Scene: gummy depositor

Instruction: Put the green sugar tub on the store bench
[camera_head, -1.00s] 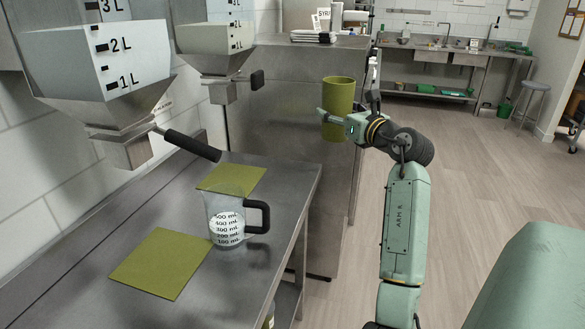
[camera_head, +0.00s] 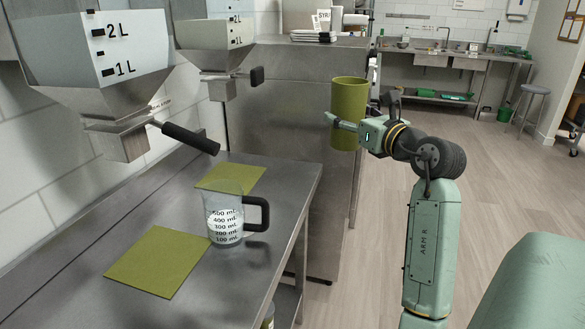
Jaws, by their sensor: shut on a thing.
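The green sugar tub (camera_head: 349,112) is an upright olive-green cylinder, held in the air to the right of the steel benches. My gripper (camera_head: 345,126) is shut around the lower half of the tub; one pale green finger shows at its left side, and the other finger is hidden. Which surface is the store bench is not marked; a tall steel cabinet or bench (camera_head: 290,140) stands behind the tub, and a far bench with sinks (camera_head: 440,57) stands along the back wall.
A steel bench (camera_head: 268,185) at left carries a clear measuring jug (camera_head: 224,218) and two olive mats (camera_head: 158,262) (camera_head: 231,179). Hoppers with black handles (camera_head: 190,137) hang above it. A stool (camera_head: 528,105) stands at the back right. The wooden floor between is clear.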

